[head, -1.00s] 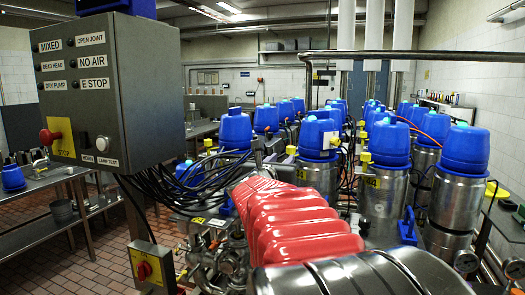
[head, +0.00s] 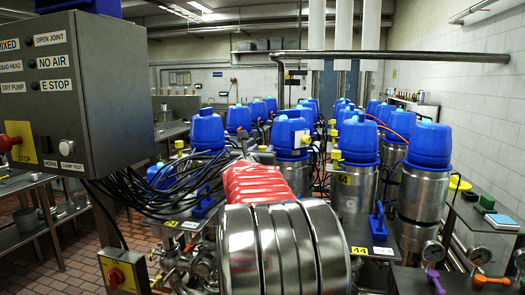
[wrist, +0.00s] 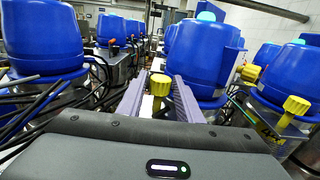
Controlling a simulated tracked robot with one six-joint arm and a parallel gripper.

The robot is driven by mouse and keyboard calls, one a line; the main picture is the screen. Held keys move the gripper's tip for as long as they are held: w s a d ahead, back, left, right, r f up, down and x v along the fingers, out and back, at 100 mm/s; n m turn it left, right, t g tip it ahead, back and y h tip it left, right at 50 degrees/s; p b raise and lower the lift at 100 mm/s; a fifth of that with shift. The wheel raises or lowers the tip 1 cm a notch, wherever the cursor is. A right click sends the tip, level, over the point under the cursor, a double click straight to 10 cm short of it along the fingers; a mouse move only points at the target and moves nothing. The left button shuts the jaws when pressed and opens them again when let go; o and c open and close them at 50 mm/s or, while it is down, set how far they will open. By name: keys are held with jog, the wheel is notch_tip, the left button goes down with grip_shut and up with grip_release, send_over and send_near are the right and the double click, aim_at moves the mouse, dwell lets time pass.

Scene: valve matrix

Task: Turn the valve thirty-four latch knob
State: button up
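In the wrist view my gripper (wrist: 160,84) is open, with its two purple-grey fingers pointing forward. A yellow knob (wrist: 159,86) shows between them; I cannot tell whether the fingers touch it. A large blue valve cap (wrist: 202,55) stands just right of it. Another yellow knob (wrist: 295,105) is at the right, beside a further blue cap. I cannot read the number thirty-four on any valve. In the head view my gripper (head: 243,145) is small, at the far end of my red-sleeved arm among the blue-capped valves, and its fingers are hard to make out.
A grey control box (head: 75,85) stands at the left, with black cables (head: 150,190) behind it. A steel pipe (head: 390,56) crosses above the valves. Coloured handles (head: 490,280) and gauges are at the lower right.

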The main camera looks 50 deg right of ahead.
jog(key=shift+w+d, duration=0.25)
jog(key=shift+d, duration=0.35)
jog(key=c, duration=0.8)
